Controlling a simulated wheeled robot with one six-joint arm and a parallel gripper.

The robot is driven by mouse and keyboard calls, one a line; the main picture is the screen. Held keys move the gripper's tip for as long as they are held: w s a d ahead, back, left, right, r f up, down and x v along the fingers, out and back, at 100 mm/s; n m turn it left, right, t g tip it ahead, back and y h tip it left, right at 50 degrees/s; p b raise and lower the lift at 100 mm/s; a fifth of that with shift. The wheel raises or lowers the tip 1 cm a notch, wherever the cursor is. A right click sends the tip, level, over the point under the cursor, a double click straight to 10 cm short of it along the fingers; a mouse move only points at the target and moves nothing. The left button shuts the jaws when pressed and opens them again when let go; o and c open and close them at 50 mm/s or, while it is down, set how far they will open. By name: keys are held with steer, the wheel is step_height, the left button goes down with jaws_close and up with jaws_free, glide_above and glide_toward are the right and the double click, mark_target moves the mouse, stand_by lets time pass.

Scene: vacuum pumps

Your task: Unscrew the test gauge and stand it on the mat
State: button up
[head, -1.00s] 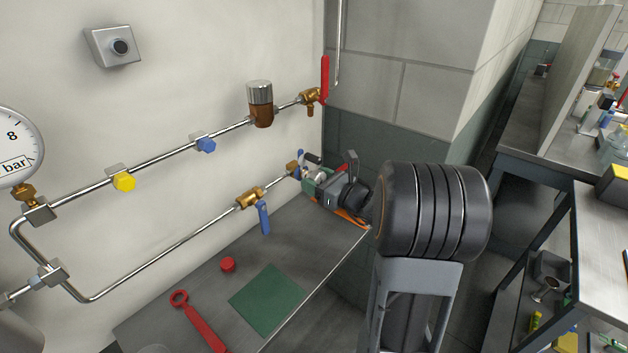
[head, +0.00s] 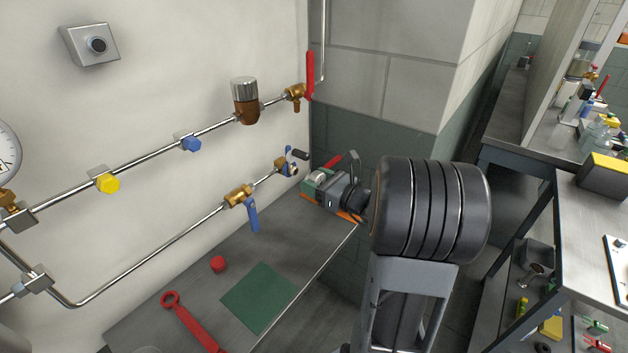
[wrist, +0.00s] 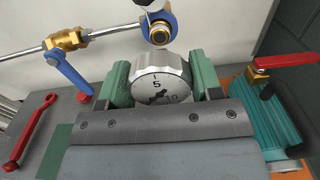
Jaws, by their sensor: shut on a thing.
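The test gauge (wrist: 162,82) is a silver round gauge with a white dial, held between the green fingers of my gripper (wrist: 157,75). In the head view my gripper (head: 317,183) is shut on it above the bench's far right end. The pipe end with a brass port and blue ring (wrist: 161,30) lies beyond the gauge. It also shows in the head view (head: 289,166), with a visible gap to my gripper. The green mat (head: 262,297) lies bare on the bench, left of and nearer than my gripper.
A red cap (head: 218,264) and a red wrench (head: 190,322) lie beside the mat. A brass valve with a blue handle (head: 252,217) hangs over the bench (head: 205,240). A teal ribbed pump (wrist: 245,118) and a red-handled brass valve (wrist: 284,63) are close on the right.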

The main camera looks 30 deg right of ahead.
stand_by(0.3)
steer(key=shift+v, duration=2.55)
